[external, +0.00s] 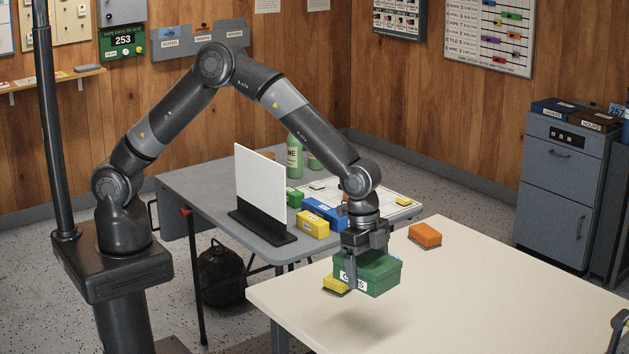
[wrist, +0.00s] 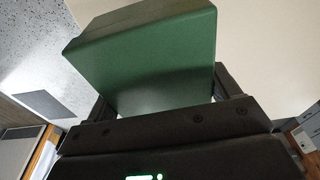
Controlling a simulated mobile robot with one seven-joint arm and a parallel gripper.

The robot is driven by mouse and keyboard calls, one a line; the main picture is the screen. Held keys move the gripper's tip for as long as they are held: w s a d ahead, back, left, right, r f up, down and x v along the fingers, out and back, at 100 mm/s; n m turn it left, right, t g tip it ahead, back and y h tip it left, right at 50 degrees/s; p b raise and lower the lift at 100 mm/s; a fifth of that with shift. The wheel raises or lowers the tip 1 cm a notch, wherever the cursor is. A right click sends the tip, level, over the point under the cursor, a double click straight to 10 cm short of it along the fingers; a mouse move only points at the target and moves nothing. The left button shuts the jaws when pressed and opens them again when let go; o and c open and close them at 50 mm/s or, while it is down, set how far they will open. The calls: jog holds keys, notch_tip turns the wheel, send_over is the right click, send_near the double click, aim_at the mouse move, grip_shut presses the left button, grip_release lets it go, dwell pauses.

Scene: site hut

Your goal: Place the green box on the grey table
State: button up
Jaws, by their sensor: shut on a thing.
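The green box (external: 378,272) has a white label on its side. My gripper (external: 364,264) is shut on it and holds it above the cream-topped table (external: 480,285), with a shadow on the tabletop below. In the wrist view the green box (wrist: 150,60) fills the space between my fingers (wrist: 168,95). The grey table (external: 190,190) stands behind, against the back of the room, to the left of the box.
On the grey table are a white upright panel (external: 260,180) on a dark foot, yellow, blue and green blocks, green bottles (external: 294,157) and a white sheet. An orange block (external: 425,235) and a yellow block (external: 335,286) are on the cream table. A grey cabinet (external: 558,190) stands at right.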

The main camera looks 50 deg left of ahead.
jog(key=w+a+n, duration=0.3)
jog(key=w+a, duration=0.8)
jog(key=a, duration=0.3)
jog(key=w+a+n, duration=0.3)
jog(key=w+a, duration=0.9)
jog(key=a, duration=0.2)
jog(key=w+a+n+t+y, duration=0.1)
jog(key=w+a+n, duration=0.1)
jog(key=a, duration=1.1)
jog(key=w+a+n, duration=0.3)
jog(key=a, duration=0.9)
jog(key=n, duration=0.6)
send_over(216, 179)
jog(key=shift+t+y, duration=0.3)
jog(key=shift+y, duration=0.1)
jog(key=f, duration=0.6)
jog(key=shift+s+d+f, duration=0.1)
jog(key=shift+s+f, duration=0.25)
jog(key=shift+f, duration=2)
jog(key=shift+f, duration=0.1)
